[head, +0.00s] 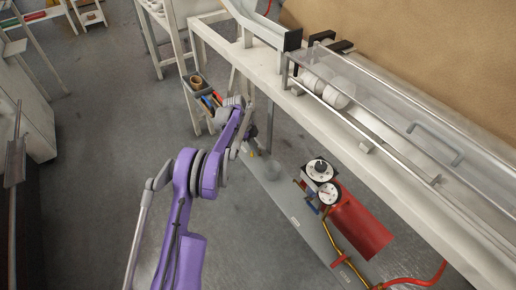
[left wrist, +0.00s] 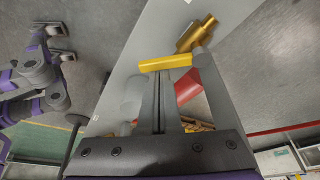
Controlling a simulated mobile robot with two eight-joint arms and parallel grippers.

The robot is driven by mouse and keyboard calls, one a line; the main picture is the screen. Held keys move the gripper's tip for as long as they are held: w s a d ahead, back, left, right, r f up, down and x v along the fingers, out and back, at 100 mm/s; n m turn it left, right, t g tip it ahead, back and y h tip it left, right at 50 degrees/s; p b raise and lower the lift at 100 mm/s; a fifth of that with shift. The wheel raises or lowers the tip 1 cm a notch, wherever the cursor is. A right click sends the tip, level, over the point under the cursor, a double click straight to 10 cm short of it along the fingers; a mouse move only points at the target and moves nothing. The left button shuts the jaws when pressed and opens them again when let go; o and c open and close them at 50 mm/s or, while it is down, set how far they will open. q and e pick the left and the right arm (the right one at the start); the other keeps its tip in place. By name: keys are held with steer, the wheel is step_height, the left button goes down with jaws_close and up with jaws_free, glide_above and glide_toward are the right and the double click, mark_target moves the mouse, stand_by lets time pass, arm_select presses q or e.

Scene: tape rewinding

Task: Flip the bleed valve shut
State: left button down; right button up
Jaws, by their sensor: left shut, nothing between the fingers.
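A yellow bar (left wrist: 165,63), which looks like the bleed valve's lever, lies crosswise just at the fingertips. I cannot tell whether they touch. A brass fitting (left wrist: 196,34) is just beyond the bar to the upper right. A red part (left wrist: 187,86) shows right of the fingers. In the head view only a small yellow spot (head: 252,155) shows by the gripper. My right gripper is not in view.
The white bench (head: 384,163) stands above to the right. A tool tray (head: 197,86) is behind. Floor left of the plate is clear.

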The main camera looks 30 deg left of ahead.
arm_select(q)
steer(key=m, duration=0.1)
steer(key=a+m+g, duration=0.1)
steer(key=m, duration=0.1)
steer(key=a+m, duration=0.1)
steer(key=m, duration=0.1)
steer(key=shift+s+a+g+p, duration=0.15)
steer(key=shift+s+g+p, duration=0.15)
steer(key=shift+s+p, duration=0.1)
steer(key=shift+a, duration=0.35)
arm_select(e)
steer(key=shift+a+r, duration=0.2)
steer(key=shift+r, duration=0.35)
arm_select(q)
steer(key=shift+a, duration=0.25)
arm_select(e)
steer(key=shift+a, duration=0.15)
arm_select(q)
steer(key=shift+d, duration=0.1)
